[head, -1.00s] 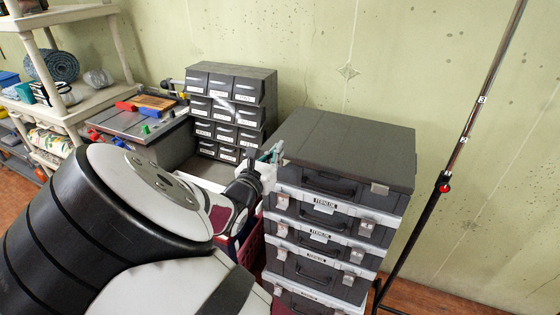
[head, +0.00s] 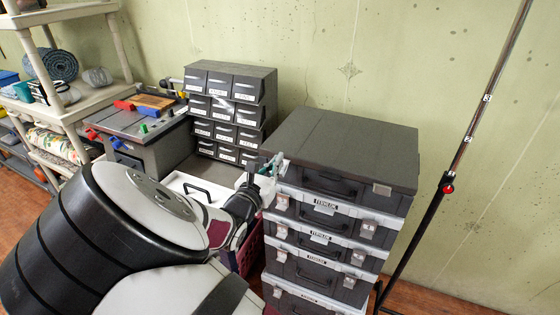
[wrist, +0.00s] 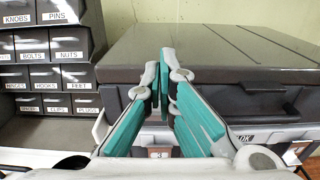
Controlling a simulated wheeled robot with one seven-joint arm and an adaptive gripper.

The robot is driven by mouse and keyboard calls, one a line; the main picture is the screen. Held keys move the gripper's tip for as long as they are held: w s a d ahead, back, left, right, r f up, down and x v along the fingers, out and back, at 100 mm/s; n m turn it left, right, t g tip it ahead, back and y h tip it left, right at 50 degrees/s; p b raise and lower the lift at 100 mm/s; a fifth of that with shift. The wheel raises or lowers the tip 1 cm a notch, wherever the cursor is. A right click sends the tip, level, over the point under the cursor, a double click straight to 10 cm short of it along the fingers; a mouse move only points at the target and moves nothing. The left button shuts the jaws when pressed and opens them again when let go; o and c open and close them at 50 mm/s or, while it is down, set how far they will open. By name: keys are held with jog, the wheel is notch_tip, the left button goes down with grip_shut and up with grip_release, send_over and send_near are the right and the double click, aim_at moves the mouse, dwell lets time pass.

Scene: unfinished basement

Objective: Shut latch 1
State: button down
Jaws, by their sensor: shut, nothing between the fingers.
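A stack of dark grey cases with pale rims stands right of centre in the head view; the top case (head: 345,145) has its lid down. A metal latch (head: 381,189) shows at its front right. Its front left corner is partly behind my gripper (head: 274,164), so a latch there is hidden. In the wrist view my gripper (wrist: 164,80) has its teal fingers together at the tips and empty, in front of the top case (wrist: 215,60). A small metal latch (wrist: 158,153) shows low between the fingers. I cannot tell which latch is number 1, or whether the fingertips touch the case.
A grey drawer cabinet (head: 230,110) stands behind and left of the stack. A white drawer or tray (head: 188,187) with a dark handle lies left of my gripper. A black and chrome pole (head: 447,180) stands right of the stack. A cream shelf (head: 75,110) is at far left.

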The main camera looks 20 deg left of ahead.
jog(key=shift+f, duration=0.65)
jog(key=shift+s, duration=0.1)
jog(key=s+p, duration=0.1)
jog(key=s, duration=0.1)
jog(key=s+p, duration=0.1)
jog(key=s, duration=0.1)
jog(key=shift+s+a, duration=0.2)
jog(key=shift+s, duration=0.2)
jog(key=shift+s, duration=0.1)
dwell(0.7)
